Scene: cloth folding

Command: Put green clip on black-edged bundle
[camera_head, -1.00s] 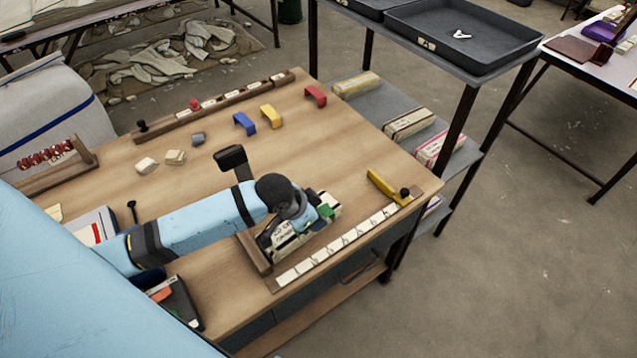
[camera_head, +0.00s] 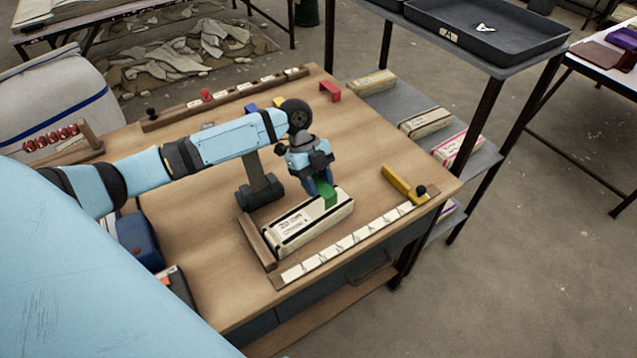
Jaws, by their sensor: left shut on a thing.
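The cream bundle with black edges (camera_head: 291,228) lies on the wooden table, against a dark wooden stop strip at its left end. My left gripper (camera_head: 322,184) points down over the far right part of the bundle. It is shut on the green clip (camera_head: 328,197), whose lower part meets the bundle's top near the right end. The fingers partly hide the clip, so how far it sits around the bundle cannot be told. My right gripper is not in view.
A labelled white strip (camera_head: 345,246) runs along the table's front edge. A yellow piece (camera_head: 401,184) lies right of the bundle. A red clip (camera_head: 330,90) stands farther back. Other bundles (camera_head: 425,122) lie on the grey shelf at right. The table between bundle and red clip is fairly clear.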

